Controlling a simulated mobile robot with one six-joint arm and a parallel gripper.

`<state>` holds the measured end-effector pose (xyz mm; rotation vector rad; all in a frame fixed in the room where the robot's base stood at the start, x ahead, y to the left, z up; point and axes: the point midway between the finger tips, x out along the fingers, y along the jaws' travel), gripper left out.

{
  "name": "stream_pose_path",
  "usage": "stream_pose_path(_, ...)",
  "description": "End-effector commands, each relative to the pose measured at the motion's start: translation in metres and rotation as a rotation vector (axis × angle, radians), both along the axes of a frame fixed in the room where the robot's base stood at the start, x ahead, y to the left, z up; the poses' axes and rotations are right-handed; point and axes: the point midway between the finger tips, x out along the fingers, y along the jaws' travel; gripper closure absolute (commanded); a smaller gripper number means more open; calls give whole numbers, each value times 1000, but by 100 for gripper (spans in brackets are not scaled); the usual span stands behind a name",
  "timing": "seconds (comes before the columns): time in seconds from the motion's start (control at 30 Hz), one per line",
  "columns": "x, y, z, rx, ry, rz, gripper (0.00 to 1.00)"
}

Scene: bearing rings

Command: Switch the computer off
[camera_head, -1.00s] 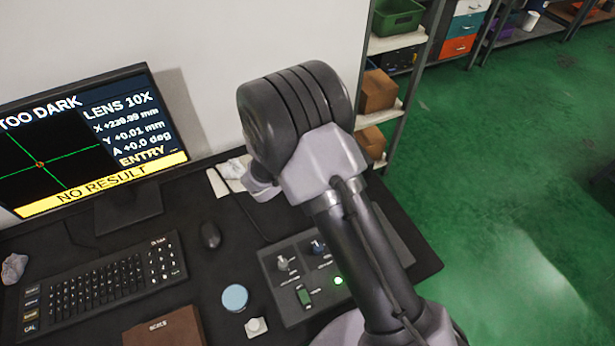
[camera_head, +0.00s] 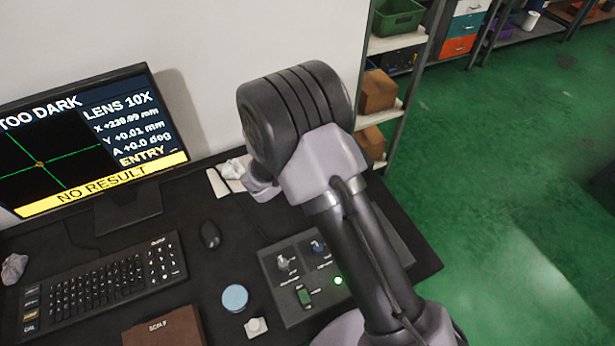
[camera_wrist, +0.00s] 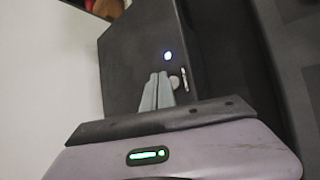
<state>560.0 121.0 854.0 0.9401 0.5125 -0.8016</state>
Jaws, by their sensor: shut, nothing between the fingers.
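The computer (camera_wrist: 140,50) is a dark box in the wrist view, with a lit blue-white light (camera_wrist: 168,55) on its face. A small round grey button (camera_wrist: 175,82) and a short pale slot (camera_wrist: 184,79) sit below the light. My gripper (camera_wrist: 158,78) is shut and empty, its fingertips just left of the round button; I cannot tell whether they touch the computer. In the head view my arm hides the gripper. The monitor (camera_head: 90,140) there is lit and reads "TOO DARK" and "NO RESULT".
A keyboard (camera_head: 105,285), mouse (camera_head: 210,235), blue disc (camera_head: 235,297) and brown box (camera_head: 165,328) lie on the dark desk. A control panel (camera_head: 300,300) with a green light is partly behind my arm. Shelves (camera_head: 400,110) stand beyond the desk; green floor is open at right.

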Motion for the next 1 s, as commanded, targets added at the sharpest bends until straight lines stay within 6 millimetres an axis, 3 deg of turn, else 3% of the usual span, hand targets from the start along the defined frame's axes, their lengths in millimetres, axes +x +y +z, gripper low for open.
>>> stream_pose_path(1.0, 0, 0, -10, 0, 0, 0, 100)
